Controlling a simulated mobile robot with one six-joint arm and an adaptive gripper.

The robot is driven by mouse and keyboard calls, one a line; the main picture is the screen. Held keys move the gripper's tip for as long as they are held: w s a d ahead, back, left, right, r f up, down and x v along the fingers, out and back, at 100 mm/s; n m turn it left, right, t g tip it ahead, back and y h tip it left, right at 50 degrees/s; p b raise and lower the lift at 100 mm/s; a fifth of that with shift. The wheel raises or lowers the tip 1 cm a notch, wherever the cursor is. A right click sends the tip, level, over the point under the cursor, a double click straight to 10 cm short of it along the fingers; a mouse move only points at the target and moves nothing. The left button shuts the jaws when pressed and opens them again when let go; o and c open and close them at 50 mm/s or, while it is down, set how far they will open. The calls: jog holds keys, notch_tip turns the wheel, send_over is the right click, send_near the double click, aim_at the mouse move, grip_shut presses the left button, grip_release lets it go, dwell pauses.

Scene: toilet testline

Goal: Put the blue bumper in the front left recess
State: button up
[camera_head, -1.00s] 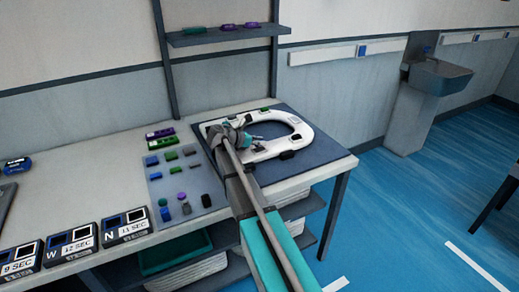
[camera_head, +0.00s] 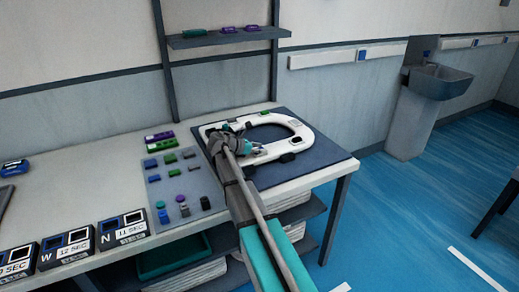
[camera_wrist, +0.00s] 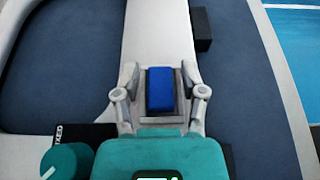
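The white toilet seat (camera_head: 306,137) lies on a dark blue mat (camera_head: 325,158) at the right end of the bench. My gripper (camera_head: 246,148) is over the left part of the seat in the head view. In the wrist view my gripper (camera_wrist: 160,88) points at the white seat (camera_wrist: 160,30), with the blue bumper (camera_wrist: 160,90) between its fingertips.
A dark block (camera_wrist: 202,30) sits at the seat's edge beyond my gripper. A grey parts board (camera_head: 193,217) with several coloured pieces lies left of the seat. Labelled timer boxes (camera_head: 122,229) stand on the bench's front left. A shelf (camera_head: 225,37) hangs behind.

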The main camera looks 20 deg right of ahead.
jog(key=shift+r, duration=0.15)
dwell(0.3)
jog(key=shift+a+r+p, duration=0.1)
jog(key=shift+a+p, duration=0.05)
jog(key=shift+p, duration=0.15)
jog(key=shift+a+r, duration=0.2)
jog(key=shift+a, duration=0.1)
jog(key=p+v, duration=0.4)
jog(key=v, duration=0.7)
